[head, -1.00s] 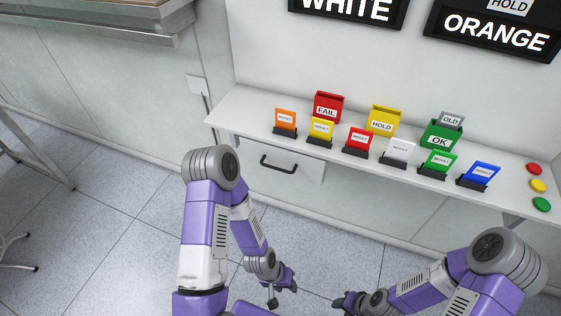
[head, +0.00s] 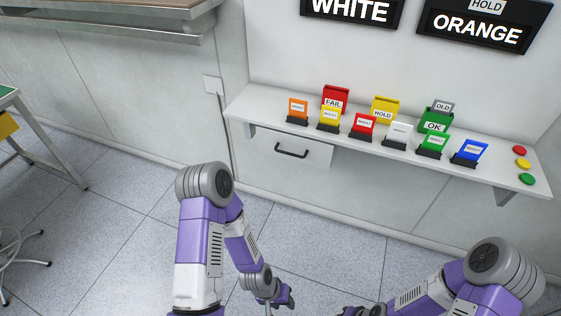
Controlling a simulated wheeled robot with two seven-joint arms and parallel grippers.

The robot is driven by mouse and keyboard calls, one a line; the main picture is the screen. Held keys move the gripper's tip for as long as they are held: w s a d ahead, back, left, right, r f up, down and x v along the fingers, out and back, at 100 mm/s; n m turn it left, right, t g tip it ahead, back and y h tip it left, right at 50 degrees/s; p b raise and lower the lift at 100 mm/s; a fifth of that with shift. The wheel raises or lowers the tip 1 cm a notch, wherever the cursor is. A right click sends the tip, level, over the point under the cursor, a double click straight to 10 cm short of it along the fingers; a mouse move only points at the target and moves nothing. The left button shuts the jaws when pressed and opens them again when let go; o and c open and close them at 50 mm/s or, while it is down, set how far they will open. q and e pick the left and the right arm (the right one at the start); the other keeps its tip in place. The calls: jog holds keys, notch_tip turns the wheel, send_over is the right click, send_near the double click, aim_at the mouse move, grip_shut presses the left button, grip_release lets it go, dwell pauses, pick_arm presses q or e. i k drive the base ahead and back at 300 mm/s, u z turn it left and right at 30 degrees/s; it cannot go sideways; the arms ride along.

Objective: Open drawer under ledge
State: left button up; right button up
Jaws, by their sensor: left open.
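The drawer (head: 310,152) has a white front and a black bar handle (head: 291,151). It is closed and hangs under the left part of the white ledge (head: 243,106). My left gripper (head: 284,299) is open and empty over the floor, low in the head view, well below and apart from the handle. My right gripper (head: 350,311) is at the bottom edge, mostly cut off, so its jaws cannot be made out.
Several coloured cards in black stands line the ledge, with red FAIL (head: 335,97), yellow HOLD (head: 384,109) and green OK (head: 434,122) boxes behind. Coloured buttons (head: 523,164) sit at its right end. A table (head: 40,140) and a stool (head: 20,262) stand at left. Floor before the drawer is clear.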

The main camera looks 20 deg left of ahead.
aim_at(319, 153)
jog(key=u, duration=1.3)
jog(key=i, duration=1.25)
jog(key=z, duration=1.9)
